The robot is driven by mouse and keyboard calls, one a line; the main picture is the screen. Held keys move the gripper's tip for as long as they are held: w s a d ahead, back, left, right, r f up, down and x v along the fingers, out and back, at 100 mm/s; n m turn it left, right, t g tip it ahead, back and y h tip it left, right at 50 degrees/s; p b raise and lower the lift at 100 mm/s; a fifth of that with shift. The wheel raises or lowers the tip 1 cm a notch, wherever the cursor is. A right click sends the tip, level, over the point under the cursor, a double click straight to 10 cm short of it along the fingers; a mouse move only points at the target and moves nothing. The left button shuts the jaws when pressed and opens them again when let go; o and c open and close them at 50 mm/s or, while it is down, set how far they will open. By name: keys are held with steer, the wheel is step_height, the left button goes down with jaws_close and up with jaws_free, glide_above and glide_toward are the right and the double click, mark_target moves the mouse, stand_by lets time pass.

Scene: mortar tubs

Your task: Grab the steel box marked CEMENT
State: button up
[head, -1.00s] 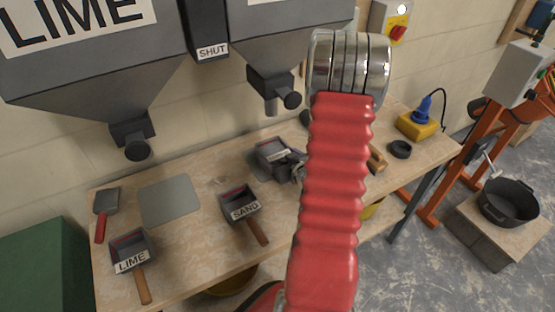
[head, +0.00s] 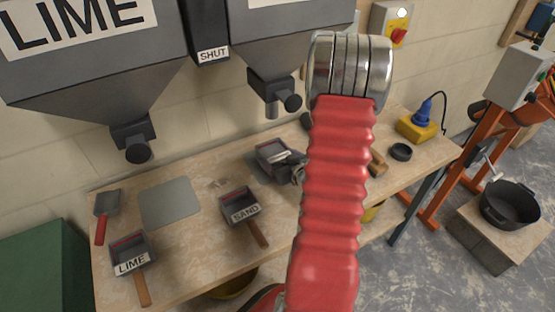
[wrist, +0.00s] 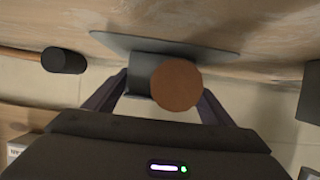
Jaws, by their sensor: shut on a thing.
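A grey steel box (head: 268,152) with an open top stands at the back middle of the bench, over a flat grey plate (head: 254,163). No marking on it can be read from here. My gripper (head: 296,170) is at its right side, partly hidden by my red arm. I cannot tell whether the box is clear of the plate.
A SAND box (head: 238,205) and a LIME box (head: 131,255) with wooden handles stand nearer on the bench, with a red-handled scoop (head: 105,210) and bare grey plate (head: 170,202) at left. Hopper spouts (head: 270,88) hang above. A black ring (head: 400,151) lies right.

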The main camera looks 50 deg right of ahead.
steer(key=shift+r, duration=4.85)
